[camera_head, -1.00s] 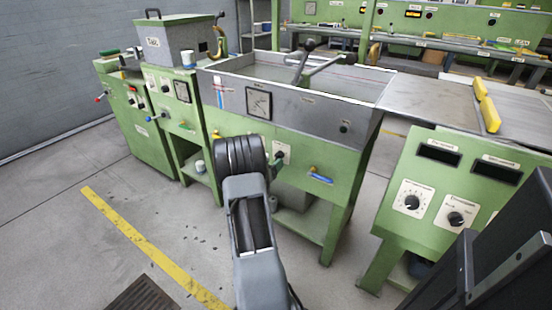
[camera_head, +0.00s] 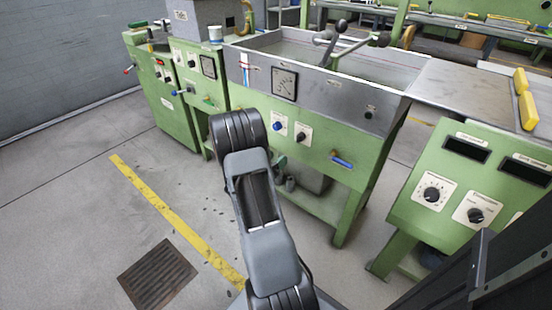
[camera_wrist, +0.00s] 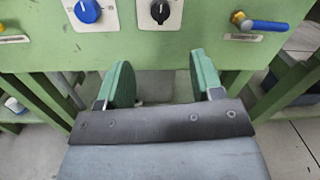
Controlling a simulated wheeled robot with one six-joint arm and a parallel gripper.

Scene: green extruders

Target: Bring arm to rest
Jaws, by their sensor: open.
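My gripper (camera_wrist: 158,84) shows in the wrist view with its two green fingers apart and nothing between them. It faces the lower front of the green extruder (camera_wrist: 205,40), below a blue knob (camera_wrist: 88,10) and a black knob (camera_wrist: 160,11). In the head view my arm rises from the bottom middle in front of the green extruder (camera_head: 315,163), and my gripper is mostly hidden behind the arm. The blue knob (camera_head: 278,126) and the black knob (camera_head: 300,136) show just right of the arm.
A blue-handled valve (camera_head: 342,162) sticks out from the extruder's front. A green control cabinet (camera_head: 440,225) with dials stands close at the right. Open floor with a yellow line (camera_head: 165,205) and a drain grate (camera_head: 158,274) lies to the left.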

